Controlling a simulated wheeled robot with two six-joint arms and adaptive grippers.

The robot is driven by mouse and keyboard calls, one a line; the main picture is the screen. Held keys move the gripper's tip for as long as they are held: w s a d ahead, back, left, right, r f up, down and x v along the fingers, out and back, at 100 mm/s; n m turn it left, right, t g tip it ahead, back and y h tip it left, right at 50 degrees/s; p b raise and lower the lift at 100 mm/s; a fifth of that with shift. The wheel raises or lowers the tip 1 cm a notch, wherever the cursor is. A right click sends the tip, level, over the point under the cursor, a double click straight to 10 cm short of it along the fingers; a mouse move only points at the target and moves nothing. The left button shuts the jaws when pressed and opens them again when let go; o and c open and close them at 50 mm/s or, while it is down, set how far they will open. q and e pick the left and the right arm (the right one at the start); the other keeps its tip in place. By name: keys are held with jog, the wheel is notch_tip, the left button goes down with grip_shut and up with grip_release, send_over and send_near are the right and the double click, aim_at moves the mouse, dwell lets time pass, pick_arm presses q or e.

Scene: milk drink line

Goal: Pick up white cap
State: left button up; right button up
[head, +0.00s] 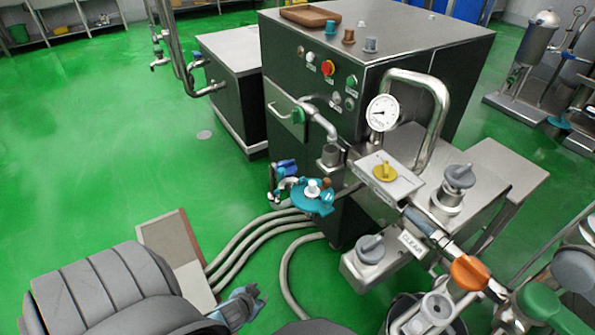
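A small white cap (313,186) stands upright on a round teal plate (308,204) at the front of the dark machine, near the middle of the head view. My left gripper (257,292) is low in the view, below and left of the plate and well apart from it. It points up and to the right. Its fingers are small and partly overlapping, so I cannot tell whether they are open, and I see nothing held in them. My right gripper is not in view.
The dark machine (420,45) carries a brown tray (310,15) and several small knobs or caps on top. A pressure gauge (382,113), bent pipe and valves crowd the right. Grey hoses (245,240) run across the green floor, which is clear at upper left.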

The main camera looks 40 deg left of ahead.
pick_arm(q)
jog(key=w+a+r+t+y+b, duration=0.1)
jog(key=w+a+r+t+b, duration=0.15)
jog(key=w+r, duration=0.55)
jog(key=n+t+b, duration=0.2)
jog(key=t+b, duration=0.1)
jog(key=t, duration=0.3)
send_near(311, 187)
jog(key=f+v, duration=0.1)
jog(key=v, duration=0.3)
jog(key=b+x, duration=0.1)
jog(key=x, duration=0.3)
jog(key=b+x, duration=0.1)
jog(key=x, duration=0.4)
jog(key=b+x, duration=0.1)
jog(key=x, duration=0.3)
jog(key=shift+w+a+r+b, duration=0.15)
jog(key=shift+w+r+b, duration=0.15)
jog(key=shift+w+r, duration=0.1)
grip_shut()
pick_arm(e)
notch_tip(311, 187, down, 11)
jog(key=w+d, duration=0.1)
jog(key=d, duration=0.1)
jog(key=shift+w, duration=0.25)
